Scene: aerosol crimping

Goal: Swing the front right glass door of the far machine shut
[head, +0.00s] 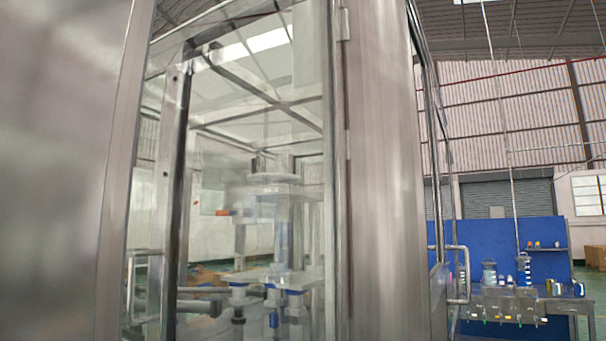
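A large steel-framed machine fills the left and middle of the head view, very close. A glass door (255,120) with a metal frame faces me, with hinges along its right edge on a wide steel post (388,180). A bar handle (132,290) shows at its lower left. Whether this door is fully shut cannot be told. Another glass panel (432,150), seen nearly edge-on right of the post, has a bar handle (463,272) sticking out to the right. Which one is the front right door is unclear. My gripper is not in view.
A blurred grey steel surface (50,170) blocks the far left. Behind the glass are crimping parts (280,215). At the right, a workbench (510,300) with small items stands before a blue partition (500,235). Some green floor shows there.

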